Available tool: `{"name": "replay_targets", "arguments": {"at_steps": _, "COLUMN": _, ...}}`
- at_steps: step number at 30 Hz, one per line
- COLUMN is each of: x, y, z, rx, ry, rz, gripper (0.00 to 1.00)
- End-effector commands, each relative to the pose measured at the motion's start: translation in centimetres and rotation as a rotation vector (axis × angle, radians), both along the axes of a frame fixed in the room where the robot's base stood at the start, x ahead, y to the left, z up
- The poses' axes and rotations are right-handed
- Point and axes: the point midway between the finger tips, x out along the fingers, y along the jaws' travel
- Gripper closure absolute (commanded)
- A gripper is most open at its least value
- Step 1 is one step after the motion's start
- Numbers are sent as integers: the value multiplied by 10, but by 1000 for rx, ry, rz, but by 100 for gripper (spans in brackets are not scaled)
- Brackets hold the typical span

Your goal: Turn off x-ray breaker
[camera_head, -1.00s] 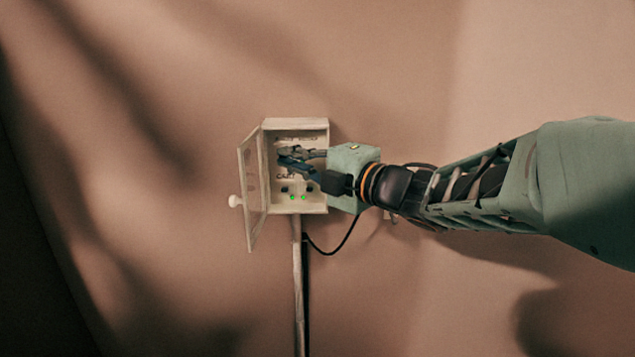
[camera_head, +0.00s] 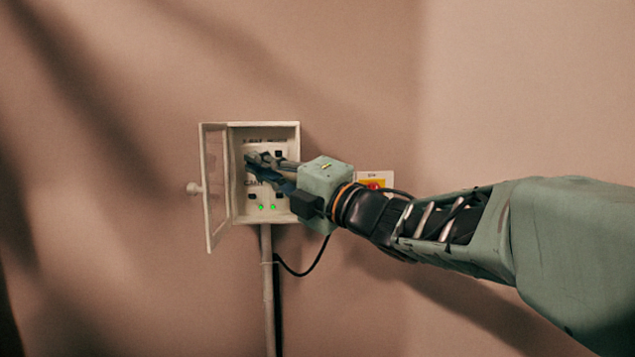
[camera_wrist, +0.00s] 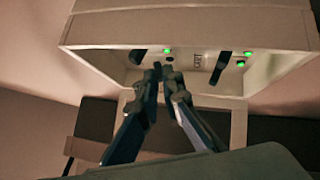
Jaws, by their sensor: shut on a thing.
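The white breaker box (camera_head: 294,180) is fixed to the wall with its door open to the left; it also shows in the wrist view (camera_wrist: 190,30). The upper label looks like "X-RAY". My gripper (camera_head: 254,162) reaches in from the right, its fingertips at the upper-left switch position. In the wrist view my gripper (camera_wrist: 165,76) has its fingertips close together inside the box mouth. It is shut on the x-ray breaker switch, which the fingers hide. A dark upper-right switch (camera_head: 279,154) is uncovered.
Lower switches (camera_head: 252,196) sit above green lights (camera_head: 273,207). A red button on a yellow plate (camera_head: 374,186) is partly behind my arm. A conduit (camera_head: 267,290) runs down below.

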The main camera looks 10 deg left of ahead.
Motion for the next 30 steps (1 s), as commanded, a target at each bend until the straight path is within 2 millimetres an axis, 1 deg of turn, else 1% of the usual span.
{"name": "replay_targets", "arguments": {"at_steps": 1, "x": 0, "y": 0, "z": -4, "rx": 1, "ry": -6, "rz": 0, "gripper": 100}}
{"name": "replay_targets", "arguments": {"at_steps": 19, "x": 1, "y": 0, "z": -2, "rx": 5, "ry": -26, "rz": 0, "gripper": 100}}
{"name": "replay_targets", "arguments": {"at_steps": 20, "x": 1, "y": 0, "z": -2, "rx": 5, "ry": -26, "rz": 0, "gripper": 93}}
{"name": "replay_targets", "arguments": {"at_steps": 24, "x": 1, "y": 0, "z": -2, "rx": 5, "ry": -26, "rz": 0, "gripper": 77}}
{"name": "replay_targets", "arguments": {"at_steps": 30, "x": 1, "y": 0, "z": -1, "rx": 5, "ry": -26, "rz": 0, "gripper": 76}}
